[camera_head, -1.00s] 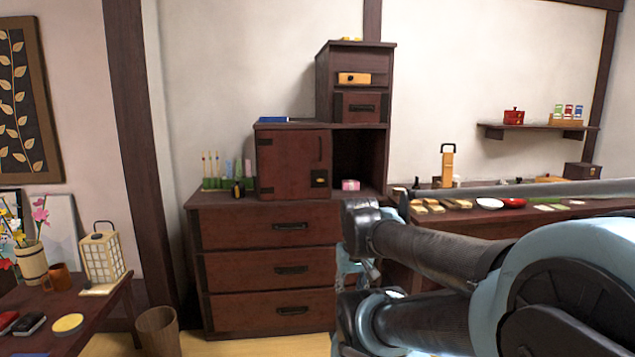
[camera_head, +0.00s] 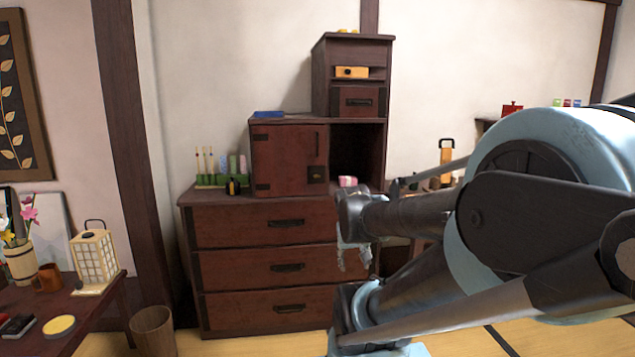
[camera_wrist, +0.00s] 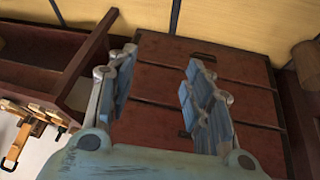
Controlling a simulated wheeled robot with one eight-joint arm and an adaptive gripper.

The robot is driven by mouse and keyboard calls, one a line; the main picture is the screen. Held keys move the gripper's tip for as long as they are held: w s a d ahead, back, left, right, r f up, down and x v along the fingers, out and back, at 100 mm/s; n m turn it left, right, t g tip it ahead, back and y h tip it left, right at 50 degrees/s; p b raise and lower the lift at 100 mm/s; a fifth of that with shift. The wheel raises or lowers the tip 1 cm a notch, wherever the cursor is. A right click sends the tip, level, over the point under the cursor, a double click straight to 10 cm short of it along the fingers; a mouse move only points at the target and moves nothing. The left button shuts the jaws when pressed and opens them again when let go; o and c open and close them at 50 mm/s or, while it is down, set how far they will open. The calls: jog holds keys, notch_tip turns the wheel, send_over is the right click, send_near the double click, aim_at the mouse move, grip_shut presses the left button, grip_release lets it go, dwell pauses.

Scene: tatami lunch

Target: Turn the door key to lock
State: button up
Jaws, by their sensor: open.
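The cabinet door (camera_head: 286,160) is a dark red panel, shut, in the stepped chest in the head view. A black lock plate (camera_head: 318,174) sits at its lower right, with a small yellowish detail. The key is too small to make out clearly. My gripper (camera_wrist: 162,62) is open in the wrist view, with nothing between its fingers. It points toward the dark red drawer fronts (camera_wrist: 200,84). In the head view it shows only partly, to the right of and lower than the lock plate. I cannot identify the door or lock in the wrist view.
Beside the door is an open compartment with a pink item (camera_head: 347,181). A low table (camera_head: 98,312) with a lantern (camera_head: 93,258) stands left, and a bin (camera_head: 153,331) on the floor. My arm hides much of the right side.

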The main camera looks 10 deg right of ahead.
jog(key=w+d+r+m+t+h, duration=0.1)
jog(key=w+d+r+t+h, duration=0.2)
jog(key=w, duration=0.9)
jog(key=n+t+y, duration=0.2)
jog(key=t+y, duration=0.3)
jog(key=t, duration=0.5)
send_near(317, 176)
jog(key=w, duration=0.8)
jog(key=shift+w+d+f, duration=0.2)
jog(key=shift+f, duration=0.05)
jog(key=shift+d, duration=0.1)
jog(key=c, duration=1.1)
